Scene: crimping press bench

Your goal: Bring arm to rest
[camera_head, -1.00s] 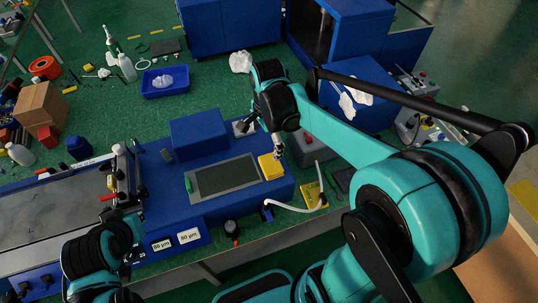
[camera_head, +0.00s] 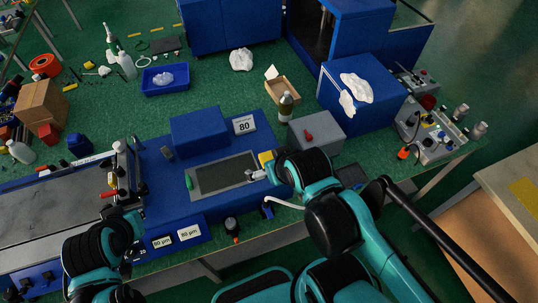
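My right arm comes in from the lower right and is folded back near the front edge of the bench. My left arm is at the lower left. My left gripper (camera_head: 136,222) is mostly hidden behind its dark wrist near the blue unit's left side, and its finger opening cannot be made out.
The blue press unit (camera_head: 157,200) with its grey panel (camera_head: 215,177) stands at the front.

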